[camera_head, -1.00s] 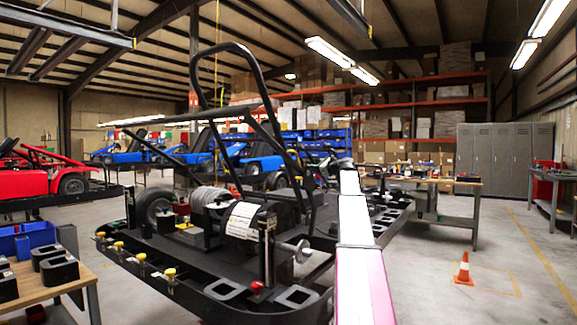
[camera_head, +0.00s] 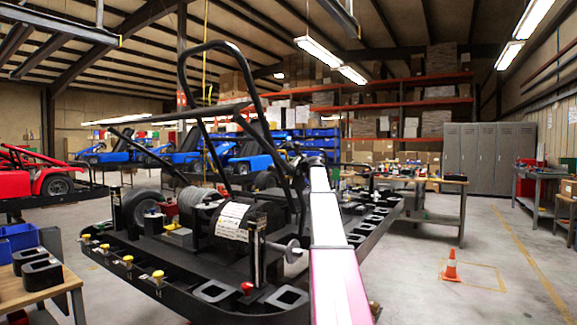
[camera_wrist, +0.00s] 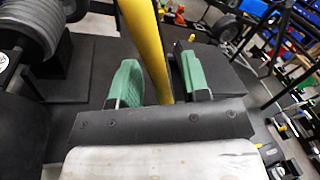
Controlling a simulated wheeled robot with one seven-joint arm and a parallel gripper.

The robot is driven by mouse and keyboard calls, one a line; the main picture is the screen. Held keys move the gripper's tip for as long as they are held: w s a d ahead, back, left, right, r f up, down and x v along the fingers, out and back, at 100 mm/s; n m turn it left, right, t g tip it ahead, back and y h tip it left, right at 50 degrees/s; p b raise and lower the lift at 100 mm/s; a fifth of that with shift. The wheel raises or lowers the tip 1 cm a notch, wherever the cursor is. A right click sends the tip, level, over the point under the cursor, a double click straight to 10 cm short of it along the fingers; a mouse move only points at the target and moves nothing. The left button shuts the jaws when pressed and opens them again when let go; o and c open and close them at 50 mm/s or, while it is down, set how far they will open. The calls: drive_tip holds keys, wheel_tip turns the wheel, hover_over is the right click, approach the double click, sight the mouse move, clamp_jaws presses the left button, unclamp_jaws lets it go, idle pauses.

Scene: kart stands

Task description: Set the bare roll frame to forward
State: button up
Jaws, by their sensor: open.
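The bare black roll frame (camera_head: 184,85) is a tube hoop rising from the black kart chassis (camera_head: 190,270) in the head view. Its top stands high at the left of its base, so it looks tilted. My arm reaches away from the camera towards the kart's far side, and its end is hidden or too small to read there. In the wrist view my gripper (camera_wrist: 158,82) has its two green pads apart. A yellow bar (camera_wrist: 150,45) runs between the pads, with gaps showing on both sides. I cannot tell what the bar belongs to.
A dark ribbed coil (camera_wrist: 30,30) is close at the left in the wrist view. An orange cone (camera_head: 451,266) stands on open floor at the right. A wooden bench (camera_head: 50,287) is at the lower left, and grey lockers (camera_head: 482,157) line the back right.

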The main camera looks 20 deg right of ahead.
drive_tip(key=shift+w, duration=0.1)
clamp_jaws()
drive_tip(key=shift+w+d+r, duration=0.4)
drive_tip(key=shift+d, duration=0.05)
drive_tip(key=w+d+r+m+g, duration=0.2)
drive_tip(key=w+d+m, duration=0.5)
drive_tip(key=w+d, duration=0.7)
drive_tip(key=shift+w+d+r, duration=0.2)
drive_tip(key=shift+d+r, duration=0.4)
drive_tip(key=shift+d, duration=1.6)
drive_tip(key=shift+d+m, duration=0.1)
drive_tip(key=shift+m, duration=0.2)
unclamp_jaws()
drive_tip(key=shift+w+d+f, duration=0.1)
